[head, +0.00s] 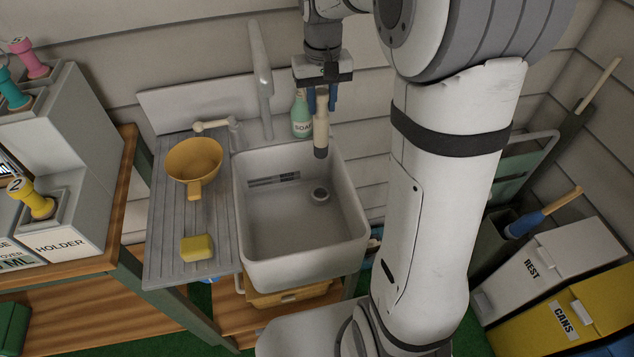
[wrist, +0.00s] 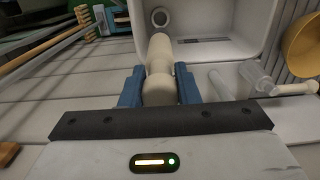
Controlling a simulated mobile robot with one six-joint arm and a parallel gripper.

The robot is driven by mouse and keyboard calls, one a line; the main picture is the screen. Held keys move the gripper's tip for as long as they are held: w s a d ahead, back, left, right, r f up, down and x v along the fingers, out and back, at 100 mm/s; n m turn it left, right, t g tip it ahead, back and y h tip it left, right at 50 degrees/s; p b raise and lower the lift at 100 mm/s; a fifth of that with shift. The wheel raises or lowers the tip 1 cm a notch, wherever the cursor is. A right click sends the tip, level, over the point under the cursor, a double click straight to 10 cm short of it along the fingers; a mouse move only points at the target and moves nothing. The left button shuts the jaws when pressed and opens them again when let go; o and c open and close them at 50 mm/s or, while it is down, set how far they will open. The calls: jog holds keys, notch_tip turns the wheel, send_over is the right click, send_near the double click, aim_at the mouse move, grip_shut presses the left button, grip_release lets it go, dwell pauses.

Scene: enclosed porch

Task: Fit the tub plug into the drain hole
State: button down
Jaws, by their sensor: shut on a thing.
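My gripper (head: 321,98) is shut on the tub plug (head: 320,125), a cream handle with a dark lower end. It holds the plug upright above the back right part of the white sink (head: 356,238). In the wrist view the plug (wrist: 160,62) lies between the blue fingers (wrist: 160,90) and points toward the sink. The drain hole (head: 320,194) is a round grey ring in the sink floor, open and empty. It also shows in the wrist view (wrist: 160,17), just past the plug's end. The plug is apart from the hole.
A tall tap (head: 261,70) and a green soap bottle (head: 301,116) stand behind the sink. A yellow pan (head: 194,160) and a yellow sponge (head: 196,247) lie on the ribbed drainboard (head: 165,235) at left. The basin is otherwise clear.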

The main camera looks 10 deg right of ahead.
aim_at(322, 118)
notch_tip(322, 118, down, 18)
jog(key=shift+s+r, duration=0.15)
jog(key=shift+r, duration=0.05)
jog(key=c, duration=1.1)
grip_release()
notch_tip(322, 118, up, 12)
jog(key=shift+f, duration=0.15)
jog(key=shift+s+r, duration=0.15)
jog(key=shift+r, duration=0.1)
jog(key=s+r+t, duration=0.1)
jog(key=s+r, duration=0.1)
jog(key=s, duration=0.8)
jog(key=s+r+t, duration=0.1)
jog(key=s+r, duration=0.2)
jog(key=s, duration=0.8)
jog(key=shift+a+t, duration=0.2)
jog(key=shift+t, duration=0.1)
